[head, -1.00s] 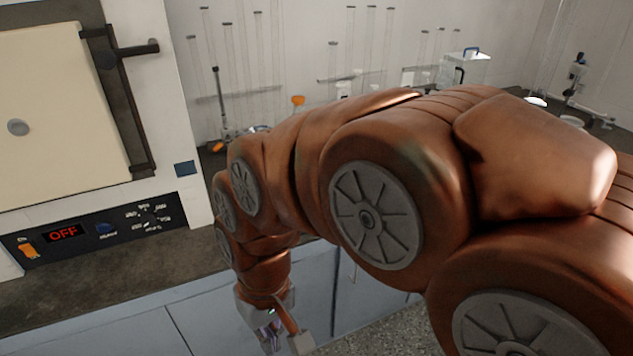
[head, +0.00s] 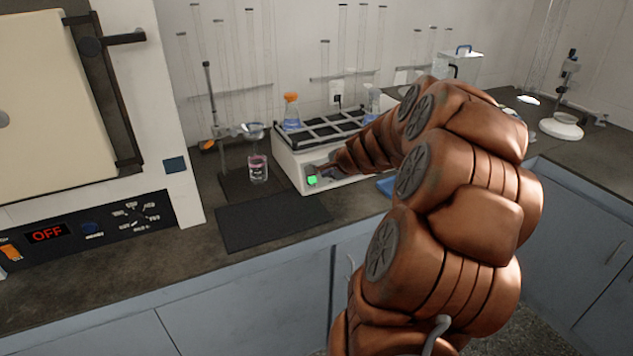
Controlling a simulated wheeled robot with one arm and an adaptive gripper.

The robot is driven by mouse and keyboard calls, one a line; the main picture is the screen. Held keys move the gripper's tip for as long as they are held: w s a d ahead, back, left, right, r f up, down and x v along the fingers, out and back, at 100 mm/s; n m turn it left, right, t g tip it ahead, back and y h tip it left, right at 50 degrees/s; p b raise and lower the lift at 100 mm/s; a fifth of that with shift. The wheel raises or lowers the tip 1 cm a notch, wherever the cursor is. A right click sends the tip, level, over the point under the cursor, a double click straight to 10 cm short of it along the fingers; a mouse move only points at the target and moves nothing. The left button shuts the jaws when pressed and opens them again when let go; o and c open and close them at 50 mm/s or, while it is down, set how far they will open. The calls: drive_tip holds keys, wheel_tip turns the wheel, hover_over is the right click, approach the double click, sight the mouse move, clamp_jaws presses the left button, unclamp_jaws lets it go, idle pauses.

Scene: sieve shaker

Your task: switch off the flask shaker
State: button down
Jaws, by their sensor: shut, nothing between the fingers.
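The flask shaker (head: 285,169) is a white box on the counter with a black rack on top. A flask with blue liquid and an orange cap (head: 291,113) stands in the rack at the left, and another blue flask (head: 371,101) shows at the back right. A green lit switch (head: 312,180) is on the shaker's front. My gripper (head: 320,170) is shut and empty, its tip at the shaker's front right beside the green switch. I cannot tell whether it touches. My arm hides the right part of the shaker's front.
An oven-like unit (head: 187,205) with a red OFF display (head: 47,234) stands at the left. A beaker with pink liquid (head: 258,168) stands left of the shaker by a funnel stand (head: 212,108). A dark mat (head: 270,226) lies in front. A blue item (head: 386,185) is partly behind my arm.

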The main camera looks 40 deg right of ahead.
drive_tip(key=shift+s+d+f+m, duration=0.1)
drive_tip(key=shift+s+d+m, duration=0.2)
drive_tip(key=shift+d, duration=0.55)
drive_tip(key=p, duration=0.2)
approach(313, 180)
drive_tip(key=x, duration=0.7)
drive_tip(key=shift+f, duration=0.1)
drive_tip(key=shift+w+f+b, duration=0.1)
drive_tip(key=shift+f+b, duration=0.05)
drive_tip(key=shift+b, duration=0.4)
